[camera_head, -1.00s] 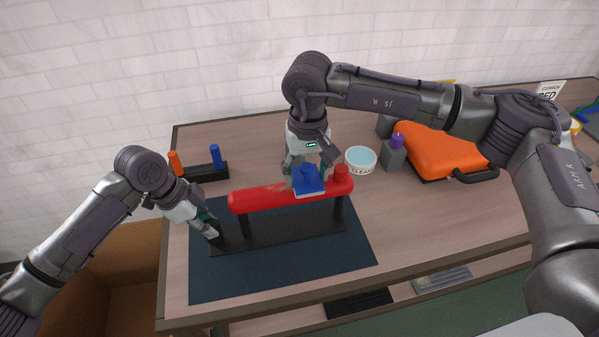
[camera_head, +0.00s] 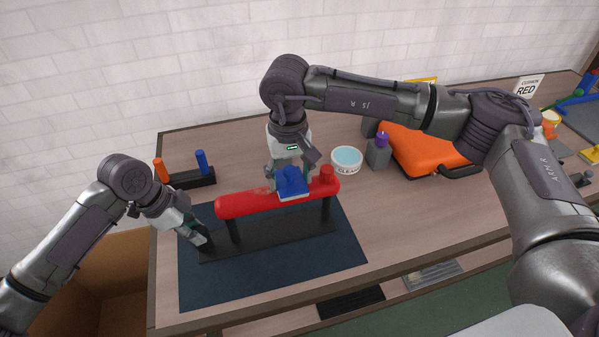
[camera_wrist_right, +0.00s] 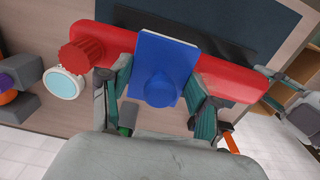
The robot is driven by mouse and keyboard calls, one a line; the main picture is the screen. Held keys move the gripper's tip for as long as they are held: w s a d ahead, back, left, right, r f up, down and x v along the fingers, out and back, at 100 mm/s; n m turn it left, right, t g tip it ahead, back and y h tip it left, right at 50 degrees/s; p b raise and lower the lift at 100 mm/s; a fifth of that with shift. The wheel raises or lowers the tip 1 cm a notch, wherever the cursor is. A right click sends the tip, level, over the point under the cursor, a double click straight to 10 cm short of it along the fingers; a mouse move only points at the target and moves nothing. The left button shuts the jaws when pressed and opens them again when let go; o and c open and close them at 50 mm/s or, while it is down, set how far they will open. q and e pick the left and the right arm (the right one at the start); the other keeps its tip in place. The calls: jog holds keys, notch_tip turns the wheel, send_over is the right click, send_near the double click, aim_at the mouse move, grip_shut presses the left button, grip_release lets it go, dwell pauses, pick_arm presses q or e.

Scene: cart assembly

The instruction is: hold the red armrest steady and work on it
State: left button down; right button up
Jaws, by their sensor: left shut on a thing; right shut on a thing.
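The red armrest (camera_head: 240,201) lies across a black stand (camera_head: 270,240) on a dark blue mat (camera_head: 215,285). A paler, duller patch shows on its top. My right gripper (camera_head: 292,178) is shut on a blue block with a round knob and a pale underside (camera_head: 294,194), resting on the armrest. In the right wrist view the blue block (camera_wrist_right: 165,60) sits between my right fingers (camera_wrist_right: 160,80), over the red armrest (camera_wrist_right: 225,80). My left gripper (camera_head: 203,240) is shut at the left end of the black stand. The exact grip spot is hidden by the fingers.
A round tub marked CLEAN (camera_head: 347,160) and a grey holder with a purple top (camera_head: 379,150) stand behind right. An orange case (camera_head: 425,150) lies farther right. A black rack with orange and blue handles (camera_head: 190,180) stands back left. The table front right is clear.

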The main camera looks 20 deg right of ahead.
jog(key=shift+a, duration=1.95)
jog(key=shift+r, duration=0.1)
jog(key=shift+r, duration=1.5)
jog(key=shift+f, duration=0.1)
jog(key=shift+f, duration=0.5)
jog(key=shift+d+f, duration=0.1)
jog(key=shift+f, duration=0.9)
